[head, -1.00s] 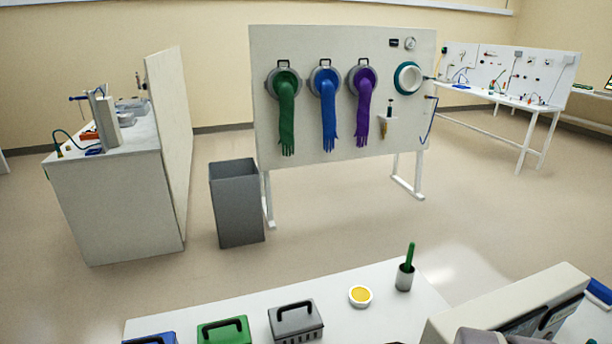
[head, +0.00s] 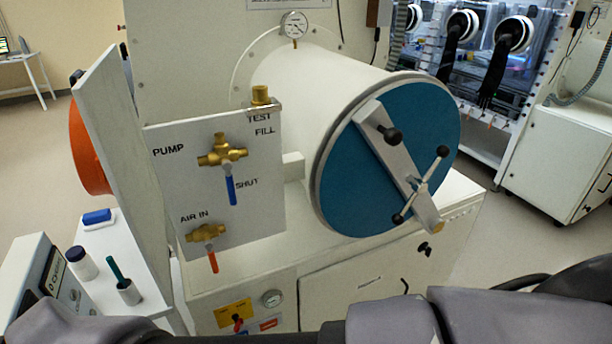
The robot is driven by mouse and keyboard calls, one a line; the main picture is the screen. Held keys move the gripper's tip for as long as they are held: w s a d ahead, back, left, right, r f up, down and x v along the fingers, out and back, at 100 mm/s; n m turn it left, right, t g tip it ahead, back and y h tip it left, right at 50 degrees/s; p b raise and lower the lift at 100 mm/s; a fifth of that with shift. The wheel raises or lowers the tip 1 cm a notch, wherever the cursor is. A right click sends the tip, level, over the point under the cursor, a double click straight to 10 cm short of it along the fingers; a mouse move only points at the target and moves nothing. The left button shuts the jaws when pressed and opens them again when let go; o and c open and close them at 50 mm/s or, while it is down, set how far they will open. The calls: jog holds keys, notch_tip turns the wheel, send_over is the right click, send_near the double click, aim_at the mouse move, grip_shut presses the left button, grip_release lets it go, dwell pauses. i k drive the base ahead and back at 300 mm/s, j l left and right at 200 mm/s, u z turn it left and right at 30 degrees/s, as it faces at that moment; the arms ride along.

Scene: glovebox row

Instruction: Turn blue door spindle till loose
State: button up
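The blue door (head: 352,187) closes the round end of a white cylindrical chamber in the head view. The spindle (head: 420,187), a crossed metal handle with dark ball ends, sits at the bar's lower right. How tight it is cannot be seen. Grey and black parts of my own body show along the bottom edge. My gripper is not in view.
Left of the door, a valve panel (head: 262,195) carries a blue-handled valve (head: 230,185) and a red-handled valve (head: 211,255). A pressure gauge (head: 295,26) tops the chamber. A glovebox with black gloves (head: 461,41) stands behind right. Open floor lies between.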

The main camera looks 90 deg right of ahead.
aim_at(419, 186)
jog(key=i+j+z, duration=0.1)
jog(key=z, duration=3.9)
jog(key=i+l+u, duration=0.1)
jog(key=i, duration=0.6)
